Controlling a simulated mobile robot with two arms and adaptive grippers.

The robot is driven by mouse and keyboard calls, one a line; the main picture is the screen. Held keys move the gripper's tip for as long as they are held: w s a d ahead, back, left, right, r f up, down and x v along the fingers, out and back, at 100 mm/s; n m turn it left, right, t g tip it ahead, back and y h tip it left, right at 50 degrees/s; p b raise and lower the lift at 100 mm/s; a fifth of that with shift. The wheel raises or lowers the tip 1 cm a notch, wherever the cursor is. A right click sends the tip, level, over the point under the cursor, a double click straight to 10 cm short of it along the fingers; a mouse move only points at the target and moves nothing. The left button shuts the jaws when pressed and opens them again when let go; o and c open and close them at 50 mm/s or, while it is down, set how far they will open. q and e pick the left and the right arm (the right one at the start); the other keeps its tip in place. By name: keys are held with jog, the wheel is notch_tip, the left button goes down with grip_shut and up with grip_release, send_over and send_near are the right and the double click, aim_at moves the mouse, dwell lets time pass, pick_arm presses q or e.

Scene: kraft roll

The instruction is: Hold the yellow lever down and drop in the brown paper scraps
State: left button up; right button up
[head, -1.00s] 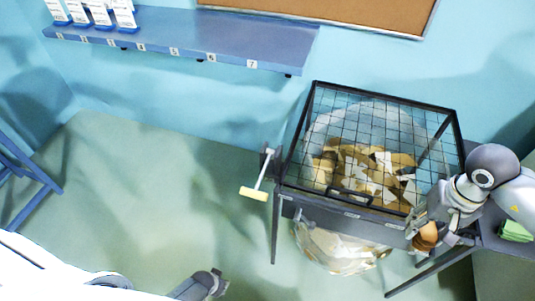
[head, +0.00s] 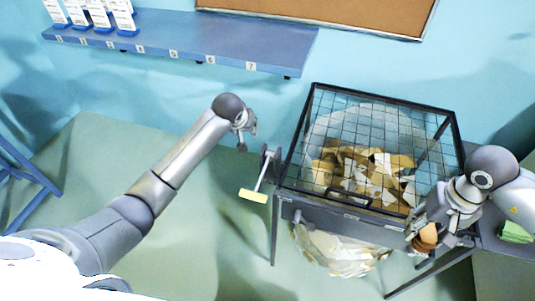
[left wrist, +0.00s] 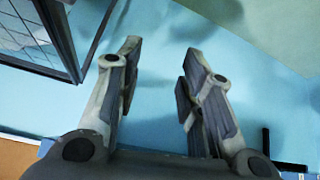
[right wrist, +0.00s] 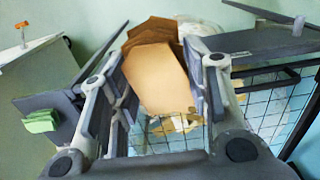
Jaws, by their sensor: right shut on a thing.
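The yellow lever (head: 253,196) sticks out at the left side of the wire-mesh bin (head: 365,212) on a pale arm. The bin's mesh lid lies over its top. My left gripper (head: 246,138) is open and empty, above and left of the lever and apart from it. Its spread fingers show in the left wrist view (left wrist: 158,75). My right gripper (head: 425,232) is shut on brown paper scraps (head: 428,237) at the bin's front right corner. The scraps fill the space between its fingers in the right wrist view (right wrist: 158,78).
Paper pieces (head: 365,175) in brown and white lie inside the bin, under the mesh. A clear bag (head: 340,250) hangs below. A side table with green pads (head: 516,231) stands at right. A blue shelf (head: 200,45) runs along the wall. Floor left of the bin is clear.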

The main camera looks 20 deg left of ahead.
pick_arm(q)
notch_tip(320, 180, up, 11)
jog(key=d, duration=0.2)
notch_tip(320, 180, up, 2)
jog(key=m, duration=0.2)
send_over(265, 168)
jog(key=w, duration=0.3)
jog(key=s+d+f+m+g+y, duration=0.1)
jog(key=s+d+f+g, duration=0.15)
jog(key=s, duration=0.55)
jog(key=x, duration=1.2)
jog(key=shift+w+a+f, duration=0.1)
jog(key=shift+a+f, duration=0.15)
jog(key=shift+f, duration=0.05)
jog(key=shift+c, duration=0.2)
grip_shut()
